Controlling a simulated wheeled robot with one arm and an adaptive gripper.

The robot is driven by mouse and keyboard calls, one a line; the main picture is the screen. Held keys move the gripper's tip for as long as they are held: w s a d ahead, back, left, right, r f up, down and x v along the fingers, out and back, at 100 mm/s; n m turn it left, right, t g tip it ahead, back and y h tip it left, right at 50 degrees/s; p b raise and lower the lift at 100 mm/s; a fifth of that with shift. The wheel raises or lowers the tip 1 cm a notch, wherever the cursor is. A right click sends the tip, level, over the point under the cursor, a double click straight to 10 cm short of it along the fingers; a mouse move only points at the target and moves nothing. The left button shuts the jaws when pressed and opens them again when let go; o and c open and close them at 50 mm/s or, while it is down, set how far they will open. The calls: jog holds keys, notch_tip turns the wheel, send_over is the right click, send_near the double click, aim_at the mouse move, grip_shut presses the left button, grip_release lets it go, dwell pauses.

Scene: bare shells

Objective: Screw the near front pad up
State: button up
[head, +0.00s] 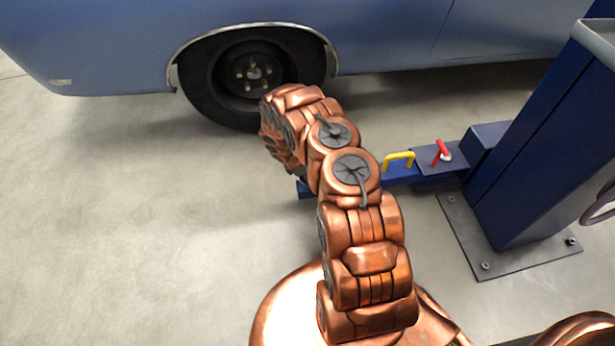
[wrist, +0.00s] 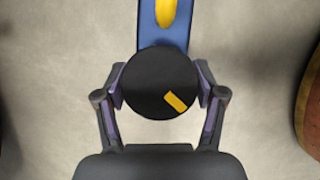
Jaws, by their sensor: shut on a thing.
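The near front pad is a round black disc (wrist: 150,92) with a small yellow mark (wrist: 175,102) near its edge, at the lower right in the wrist view. It sits at the end of the blue lift arm (wrist: 172,32). My gripper (wrist: 160,88) is shut on the pad, one finger on its left side and one on its right. In the head view my copper arm hides the pad and the gripper. The blue lift arm (head: 398,178) shows to the right of my arm, with a yellow handle (head: 398,158) on top.
A blue car (head: 120,40) stands behind, its wheel (head: 250,75) just beyond my arm. A blue post (head: 545,140) rises at the right from a bolted base plate (head: 505,250). A red lever (head: 442,151) sits on the lift arm. The floor at left is clear.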

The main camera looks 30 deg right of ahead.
jog(key=n+b, duration=0.1)
jog(key=n, duration=0.1)
jog(key=n+t+b, duration=0.1)
jog(key=shift+s+f+n, duration=0.1)
jog(key=shift+f+n, duration=0.2)
jog(key=shift+n, duration=0.1)
jog(key=shift+r+n+t+b, duration=0.15)
jog(key=shift+n+t+b, duration=0.75)
jog(key=shift+n+b, duration=0.95)
jog(key=shift+n, duration=0.25)
jog(key=o, duration=1.1)
jog(key=shift+r, duration=0.1)
jog(key=shift+o, duration=0.2)
jog(key=shift+r, duration=0.15)
jog(key=shift+a+r, duration=0.25)
jog(key=shift+r, duration=0.35)
jog(key=v, duration=1)
jog(key=shift+r, duration=0.2)
